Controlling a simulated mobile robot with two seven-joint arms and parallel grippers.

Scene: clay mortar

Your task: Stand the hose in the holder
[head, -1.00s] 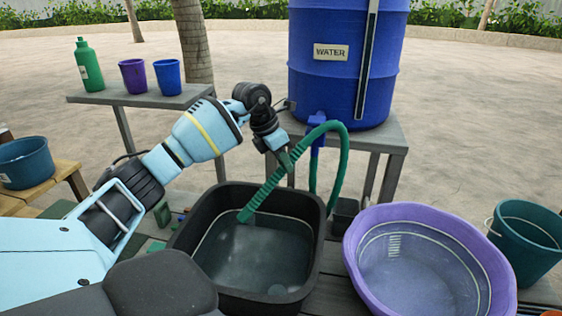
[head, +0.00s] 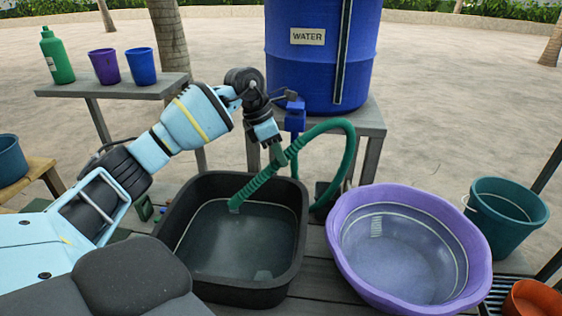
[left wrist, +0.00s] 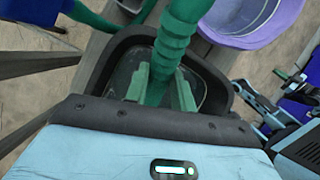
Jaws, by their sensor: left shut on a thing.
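My left gripper (head: 279,156) is shut on the green ribbed hose (head: 262,184) behind the black basin's back rim. The hose's free end slants down over the basin, above its water or just at it; I cannot tell which. From the grip the hose loops right and down behind the basin. The wrist view shows the hose (left wrist: 178,35) between the green fingers (left wrist: 160,85). A small dark box (head: 326,192), perhaps the holder, stands behind the basin's right back corner, partly hidden by the hose.
The black basin (head: 299,235) holds water. A purple tub (head: 345,246) stands to its right, with a teal bucket (head: 508,220) beyond. The blue water barrel (head: 318,60) with its blue tap (head: 295,114) stands on a table behind. Cups and a bottle (head: 56,58) stand back left.

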